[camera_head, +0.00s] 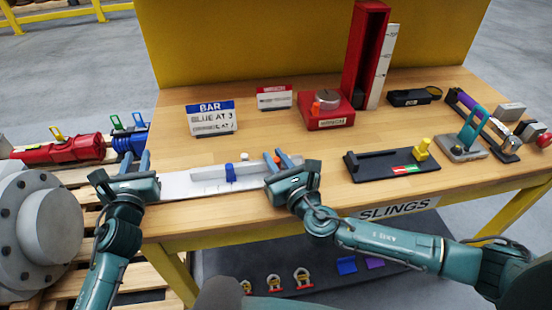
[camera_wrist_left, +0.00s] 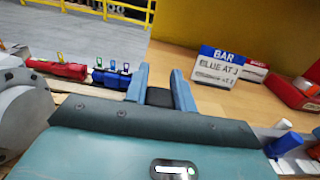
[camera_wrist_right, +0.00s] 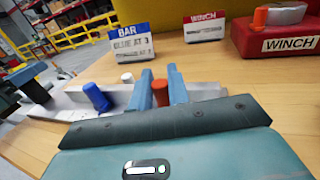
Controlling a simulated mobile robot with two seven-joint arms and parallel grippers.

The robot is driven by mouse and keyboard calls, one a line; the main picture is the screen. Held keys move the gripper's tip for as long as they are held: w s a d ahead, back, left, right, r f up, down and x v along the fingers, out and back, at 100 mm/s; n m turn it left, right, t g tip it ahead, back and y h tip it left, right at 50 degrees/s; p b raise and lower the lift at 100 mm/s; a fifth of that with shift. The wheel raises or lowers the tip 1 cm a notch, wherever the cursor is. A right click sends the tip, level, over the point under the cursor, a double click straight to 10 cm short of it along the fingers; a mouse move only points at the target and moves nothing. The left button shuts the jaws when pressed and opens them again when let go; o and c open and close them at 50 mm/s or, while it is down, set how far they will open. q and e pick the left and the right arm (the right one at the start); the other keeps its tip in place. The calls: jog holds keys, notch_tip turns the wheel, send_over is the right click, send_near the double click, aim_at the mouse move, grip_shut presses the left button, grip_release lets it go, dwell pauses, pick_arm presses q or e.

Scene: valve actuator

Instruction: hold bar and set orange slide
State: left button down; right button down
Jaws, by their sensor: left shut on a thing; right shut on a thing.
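The bar (camera_head: 205,174) is a pale grey-white beam lying along the bench's front edge. A blue slide (camera_head: 230,173) stands on it near the middle, also in the right wrist view (camera_wrist_right: 96,97), with a white knob (camera_head: 244,156) beside it. The orange slide (camera_wrist_right: 160,93) shows between the fingers of my right gripper (camera_wrist_right: 161,88), which is shut on it near the bar's right end. My left gripper (camera_head: 134,160) is shut at the bar's left end; the exact grip is hidden. A blue-topped BAR sign (camera_head: 211,118) stands behind, reading "BLUE AT 3"; its lower line is partly unreadable.
Behind stand a WINCH sign (camera_head: 274,97), a red winch block (camera_head: 328,113) and a tall red column (camera_head: 364,55). To the right are a black slide base (camera_head: 385,165) and a grey base with a teal handle (camera_head: 462,147). Bare wood lies behind the bar.

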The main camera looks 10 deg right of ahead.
jog(key=shift+d, duration=0.35)
jog(key=c, duration=1.4)
grip_release()
jog(key=v, duration=1.2)
jog(key=shift+a, duration=0.1)
